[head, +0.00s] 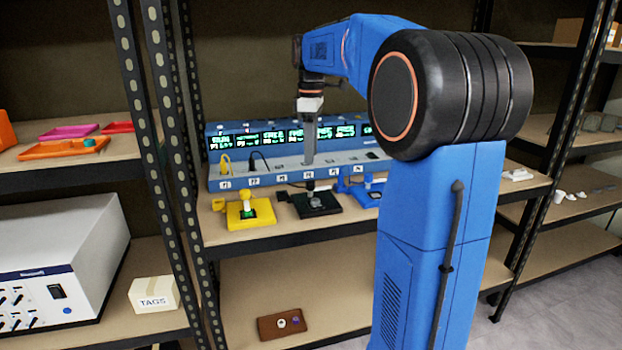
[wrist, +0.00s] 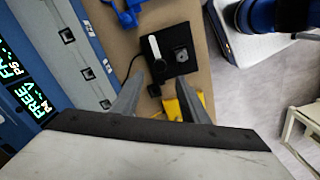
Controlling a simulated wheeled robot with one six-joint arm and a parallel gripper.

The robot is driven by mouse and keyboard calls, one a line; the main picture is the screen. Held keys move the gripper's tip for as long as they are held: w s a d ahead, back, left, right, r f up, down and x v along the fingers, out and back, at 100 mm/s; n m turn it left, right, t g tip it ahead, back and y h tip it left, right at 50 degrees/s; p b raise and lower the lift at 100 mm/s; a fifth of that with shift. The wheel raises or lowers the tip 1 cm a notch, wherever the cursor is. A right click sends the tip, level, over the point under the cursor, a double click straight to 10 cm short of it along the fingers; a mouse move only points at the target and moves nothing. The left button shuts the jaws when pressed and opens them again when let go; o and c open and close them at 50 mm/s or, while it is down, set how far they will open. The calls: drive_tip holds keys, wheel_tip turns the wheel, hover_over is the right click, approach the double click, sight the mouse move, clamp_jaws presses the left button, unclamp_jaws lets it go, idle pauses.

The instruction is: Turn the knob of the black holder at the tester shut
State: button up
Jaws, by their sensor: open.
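The black holder (head: 322,204) lies on the shelf in front of the blue tester (head: 280,178), between a yellow and a blue holder. My gripper (head: 309,162) points down above the black holder. In the wrist view my gripper (wrist: 172,88) has its fingers apart with nothing held between them, and the holder appears beyond the fingertips.
The yellow holder (head: 238,216) stands left of the black one, and the blue holder (head: 372,198) to its right, partly behind my arm. Cables plug into the tester's sockets. Metal rack posts (head: 160,100) stand at the left. A brown tray (head: 268,328) lies on the lower shelf.

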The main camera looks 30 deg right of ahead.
sight(311, 182)
wheel_tip(311, 182, down, 9)
drive_tip(key=shift+r, duration=0.1)
idle(0.3)
clamp_jaws()
